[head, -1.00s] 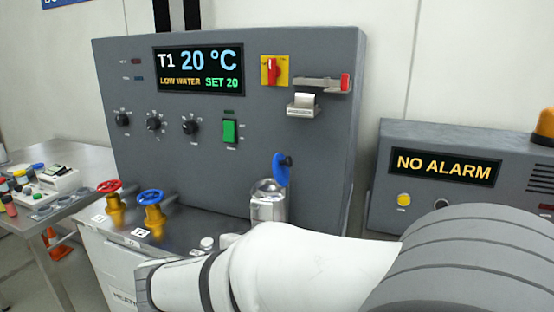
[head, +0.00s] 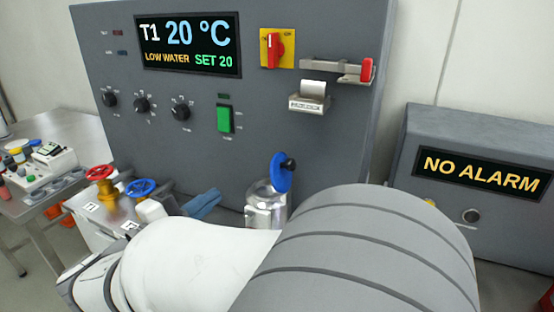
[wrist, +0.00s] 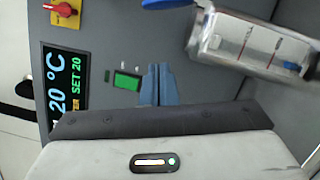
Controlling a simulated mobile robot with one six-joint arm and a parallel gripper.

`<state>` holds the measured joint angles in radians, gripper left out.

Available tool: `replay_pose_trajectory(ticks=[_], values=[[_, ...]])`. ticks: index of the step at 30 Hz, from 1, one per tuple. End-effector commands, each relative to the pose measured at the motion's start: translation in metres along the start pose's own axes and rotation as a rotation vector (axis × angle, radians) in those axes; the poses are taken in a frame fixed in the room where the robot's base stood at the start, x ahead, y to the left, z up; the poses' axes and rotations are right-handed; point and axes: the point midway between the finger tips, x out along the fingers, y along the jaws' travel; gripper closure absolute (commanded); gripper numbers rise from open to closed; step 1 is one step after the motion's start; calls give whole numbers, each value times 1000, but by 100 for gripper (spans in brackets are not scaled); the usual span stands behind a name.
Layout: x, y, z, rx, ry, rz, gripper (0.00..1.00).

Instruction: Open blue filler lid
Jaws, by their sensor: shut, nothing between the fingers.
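The blue filler lid (head: 281,172) is a round disc with a dark knob. It stands nearly upright at the top of a clear glass filler cylinder (head: 265,207), tilted off its mouth. In the wrist view the lid (wrist: 168,3) is cut by the top edge, beside the cylinder (wrist: 250,45), which has red marks. My gripper (wrist: 157,85) has its blue-grey fingers together and empty, apart from the lid and cylinder. In the head view its fingers (head: 205,203) show left of the cylinder, partly behind my white arm.
A grey panel (head: 300,150) rises behind, with a display (head: 188,45), knobs, a green switch (head: 224,118) and a red-handled latch (head: 340,70). Red (head: 98,172) and blue (head: 140,188) valve wheels stand at left. An alarm box (head: 480,175) stands at right.

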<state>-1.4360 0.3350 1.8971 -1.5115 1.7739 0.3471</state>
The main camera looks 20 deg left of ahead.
Motion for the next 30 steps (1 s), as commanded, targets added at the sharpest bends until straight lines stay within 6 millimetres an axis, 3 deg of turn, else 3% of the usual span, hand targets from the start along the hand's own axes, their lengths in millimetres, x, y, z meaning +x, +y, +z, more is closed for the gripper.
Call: replay_pose_trajectory(ticks=[5, 15, 21, 30], values=[[24, 1, 1, 0, -1, -1, 100], [94, 1, 0, -2, 2, 0, 100], [100, 2, 27, 1, 7, 1, 100], [103, 1, 38, 0, 8, 1, 100]])
